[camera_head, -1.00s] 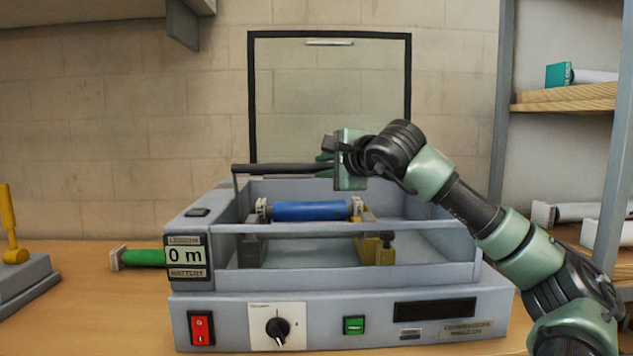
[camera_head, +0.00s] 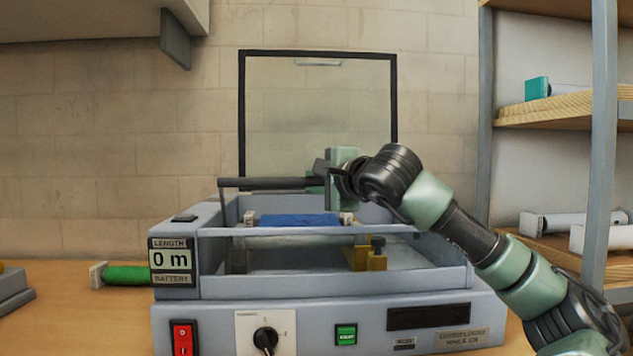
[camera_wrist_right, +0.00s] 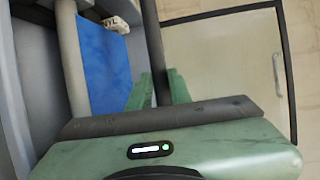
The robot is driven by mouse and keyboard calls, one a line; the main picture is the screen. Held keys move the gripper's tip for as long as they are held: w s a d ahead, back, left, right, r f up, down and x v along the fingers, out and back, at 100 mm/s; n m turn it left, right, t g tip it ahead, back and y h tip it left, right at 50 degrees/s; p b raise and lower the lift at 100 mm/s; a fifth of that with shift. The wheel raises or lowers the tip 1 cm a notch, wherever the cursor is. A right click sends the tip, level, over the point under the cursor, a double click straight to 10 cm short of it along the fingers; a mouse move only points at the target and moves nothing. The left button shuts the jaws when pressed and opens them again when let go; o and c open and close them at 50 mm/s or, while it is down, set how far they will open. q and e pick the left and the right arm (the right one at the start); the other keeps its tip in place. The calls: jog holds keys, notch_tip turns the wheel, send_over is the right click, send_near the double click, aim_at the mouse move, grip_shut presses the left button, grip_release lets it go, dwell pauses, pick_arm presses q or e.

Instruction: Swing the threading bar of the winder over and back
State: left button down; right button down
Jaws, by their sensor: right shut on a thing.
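The winder (camera_head: 320,312) is a grey machine on the wooden table, with a display reading 0 m. Its threading bar (camera_head: 265,184) is a dark rod held level above the open top, joined to a thin upright arm at its left end. My right gripper (camera_head: 318,183) is shut on the bar toward its right part. In the right wrist view the bar (camera_wrist_right: 152,45) runs between the green fingers. A blue roll (camera_head: 298,220) lies inside the machine, below the bar; it also shows in the right wrist view (camera_wrist_right: 103,65). My left gripper is not in view.
A clear cover with a black frame (camera_head: 394,105) stands open behind the bar. A green roll (camera_head: 128,275) lies left of the machine. A shelf (camera_head: 560,108) with rolls stands at the right. The front panel has a red switch (camera_head: 183,338) and a black knob (camera_head: 265,338).

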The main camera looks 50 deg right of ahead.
jog(key=shift+w+f+g, duration=0.25)
jog(key=shift+f+g, duration=0.05)
jog(key=shift+f, duration=0.55)
jog(key=c, duration=1.3)
grip_release()
jog(key=shift+d, duration=0.1)
jog(key=shift+c, duration=0.2)
jog(key=shift+o, duration=0.2)
jog(key=shift+w+d+f, duration=0.25)
jog(key=shift+d, duration=0.05)
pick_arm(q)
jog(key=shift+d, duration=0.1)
pick_arm(e)
jog(key=shift+a+r, duration=0.1)
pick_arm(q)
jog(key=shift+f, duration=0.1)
pick_arm(e)
jog(key=shift+s, duration=0.15)
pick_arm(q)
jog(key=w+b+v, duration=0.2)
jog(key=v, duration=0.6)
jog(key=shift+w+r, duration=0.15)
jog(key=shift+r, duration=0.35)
pick_arm(e)
jog(key=v, duration=0.8)
jog(key=shift+r, duration=0.3)
